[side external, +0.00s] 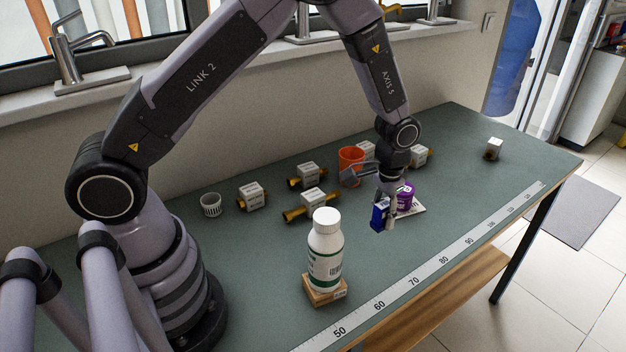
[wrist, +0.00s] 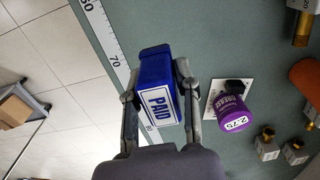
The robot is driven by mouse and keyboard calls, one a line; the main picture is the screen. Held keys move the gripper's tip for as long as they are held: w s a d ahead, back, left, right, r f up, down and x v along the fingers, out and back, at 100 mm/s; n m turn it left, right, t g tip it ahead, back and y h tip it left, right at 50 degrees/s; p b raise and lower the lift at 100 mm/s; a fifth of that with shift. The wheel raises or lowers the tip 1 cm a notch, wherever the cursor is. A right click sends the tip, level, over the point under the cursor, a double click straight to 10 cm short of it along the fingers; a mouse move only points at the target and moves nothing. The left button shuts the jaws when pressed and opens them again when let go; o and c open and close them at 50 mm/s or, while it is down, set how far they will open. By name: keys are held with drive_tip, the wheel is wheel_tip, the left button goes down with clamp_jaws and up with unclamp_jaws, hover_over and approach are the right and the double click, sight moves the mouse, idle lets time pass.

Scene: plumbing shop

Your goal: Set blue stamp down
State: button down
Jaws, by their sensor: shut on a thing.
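The blue stamp (side external: 380,214) is a small blue block with a white "PAID" label. In the wrist view the stamp (wrist: 156,88) sits between the two fingers of my gripper (wrist: 155,90), which is shut on it. In the side view my gripper (side external: 386,205) points down over the front half of the bench. The stamp appears a little above the green bench top (side external: 440,150), though its exact height is hard to tell. A purple container (side external: 405,195) on a white card stands just right of the stamp, apart from it in the wrist view.
A white bottle (side external: 326,250) stands on a wooden block at the front. Several boxed brass fittings (side external: 313,200) and an orange cup (side external: 350,163) stand behind. A measuring strip (side external: 415,282) runs along the front edge. The bench right of the card is mostly clear.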

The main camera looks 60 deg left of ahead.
hover_over(406, 250)
wheel_tip(406, 250, down, 7)
drive_tip(key=shift+s+f, duration=0.15)
drive_tip(key=shift+f, duration=1.55)
drive_tip(key=shift+f, duration=0.15)
drive_tip(key=c, duration=0.8)
unclamp_jaws()
